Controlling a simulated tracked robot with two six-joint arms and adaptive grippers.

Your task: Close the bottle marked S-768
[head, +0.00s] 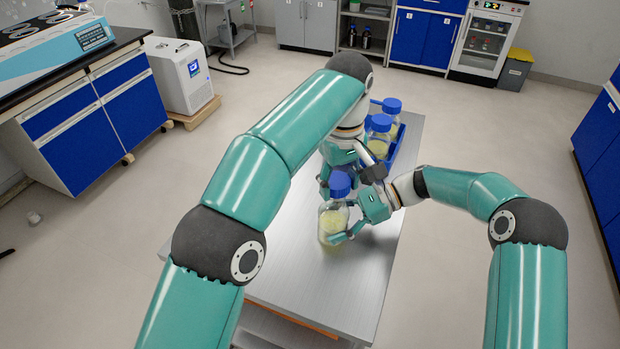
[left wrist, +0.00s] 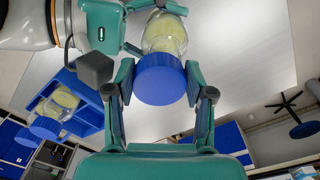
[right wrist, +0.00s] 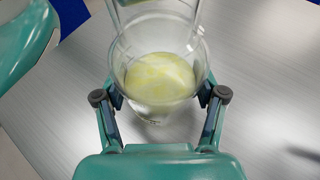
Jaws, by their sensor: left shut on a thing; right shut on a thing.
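A clear glass bottle (head: 332,222) with pale yellow contents stands upright on the metal table. Its label cannot be read here. My right gripper (right wrist: 162,94) is shut around the bottle's body, with one finger on each side. My left gripper (left wrist: 158,80) is shut on the blue cap (head: 340,184), at the top of the bottle. In the left wrist view the cap (left wrist: 160,78) lies between both fingers, in line with the bottle (left wrist: 166,36). Whether the cap is fully seated cannot be told; the cap hides the bottle's mouth.
A blue rack (head: 405,143) with blue-capped bottles (head: 380,143) stands farther back on the metal table (head: 320,285). The table's front is clear. My left arm hides part of the table. A blue-fronted bench (head: 75,120) stands left.

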